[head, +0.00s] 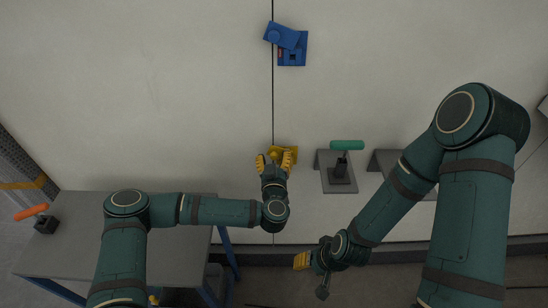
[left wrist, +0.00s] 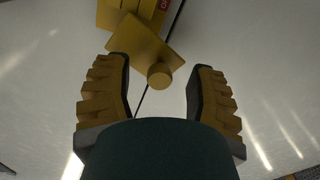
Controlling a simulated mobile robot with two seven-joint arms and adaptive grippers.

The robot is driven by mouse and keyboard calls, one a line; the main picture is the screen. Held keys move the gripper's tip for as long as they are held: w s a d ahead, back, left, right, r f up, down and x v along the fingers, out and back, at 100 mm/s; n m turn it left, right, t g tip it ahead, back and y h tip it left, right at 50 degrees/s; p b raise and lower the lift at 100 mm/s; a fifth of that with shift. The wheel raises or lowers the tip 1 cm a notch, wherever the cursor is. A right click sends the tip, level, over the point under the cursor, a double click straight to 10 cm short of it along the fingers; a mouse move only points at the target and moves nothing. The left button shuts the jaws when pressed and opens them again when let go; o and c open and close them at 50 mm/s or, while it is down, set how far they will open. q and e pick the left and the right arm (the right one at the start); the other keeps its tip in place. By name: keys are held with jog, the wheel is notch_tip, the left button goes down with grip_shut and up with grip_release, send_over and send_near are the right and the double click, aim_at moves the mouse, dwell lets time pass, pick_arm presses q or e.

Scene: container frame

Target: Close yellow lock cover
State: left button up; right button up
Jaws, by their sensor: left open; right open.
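The yellow lock cover (left wrist: 140,48) is a flat plate with a round knob (left wrist: 159,76), seen in the left wrist view. It sits askew below the yellow lock body (left wrist: 135,9), across the dark seam of the pale wall. In the head view the yellow lock (head: 287,151) shows just beyond my left gripper (head: 274,160), which partly hides it. My left gripper is open, its two yellow-padded fingers (left wrist: 158,95) spread to either side of the knob and apart from it. My right gripper (head: 312,275) is low and away from the wall's locks, open.
A blue lock (head: 291,58) with a tilted cover is higher on the seam. A green-handled lever (head: 347,146) on a grey bracket stands right of the yellow lock. A grey table (head: 70,215) with an orange-handled lever (head: 31,212) is at lower left. The wall left of the seam is clear.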

pick_arm(q)
jog(key=shift+w, duration=0.55)
grip_shut()
